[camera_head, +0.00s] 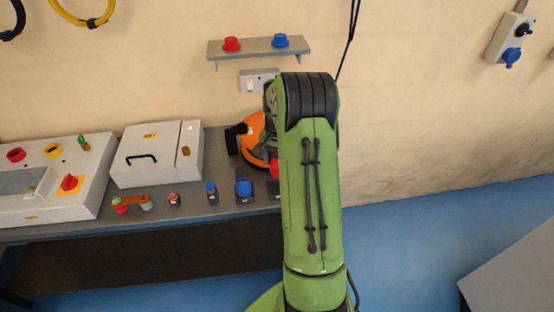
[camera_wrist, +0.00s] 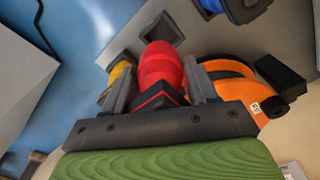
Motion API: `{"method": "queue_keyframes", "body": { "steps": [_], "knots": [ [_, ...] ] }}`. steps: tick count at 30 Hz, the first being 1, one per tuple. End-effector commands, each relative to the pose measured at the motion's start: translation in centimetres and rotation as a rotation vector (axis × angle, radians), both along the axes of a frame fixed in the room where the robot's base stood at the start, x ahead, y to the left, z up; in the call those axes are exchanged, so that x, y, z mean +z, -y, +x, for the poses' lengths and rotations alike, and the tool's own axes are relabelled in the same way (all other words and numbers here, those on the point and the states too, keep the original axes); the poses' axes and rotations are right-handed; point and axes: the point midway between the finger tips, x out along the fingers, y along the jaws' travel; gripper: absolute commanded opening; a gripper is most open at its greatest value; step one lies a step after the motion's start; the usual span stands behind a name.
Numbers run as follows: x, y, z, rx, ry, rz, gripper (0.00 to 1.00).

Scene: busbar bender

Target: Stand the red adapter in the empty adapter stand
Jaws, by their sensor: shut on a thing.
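The red adapter (camera_wrist: 161,66) is held between the two grey fingers of my gripper (camera_wrist: 157,80) in the wrist view. It has a rounded red body and a dark base with a red edge. A dark, square, empty adapter stand (camera_wrist: 161,27) shows just beyond its tip; I cannot tell the gap between them. In the head view, the red adapter (camera_head: 275,168) peeks out left of my arm, above a dark stand (camera_head: 273,190) partly hidden by the arm. My gripper is hidden there.
A blue adapter (camera_head: 243,187) stands in its holder left of the empty stand. A yellow piece (camera_wrist: 117,74) shows behind my left finger. An orange helmet-like object (camera_head: 252,137) lies close behind the red adapter. A white box (camera_head: 152,160) stands further left. A wall shelf (camera_head: 258,49) is above.

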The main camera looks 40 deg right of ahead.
Motion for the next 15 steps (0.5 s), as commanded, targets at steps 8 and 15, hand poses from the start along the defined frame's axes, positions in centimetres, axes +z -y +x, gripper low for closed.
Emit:
{"method": "queue_keyframes", "body": {
  "steps": [8,15],
  "knots": [
    [-2.1,-0.1,0.1,-0.001,0.001,0.0,0.21],
    [-5.0,-0.1,0.1,-0.002,0.0,0.0,0.21]
  ]
}}
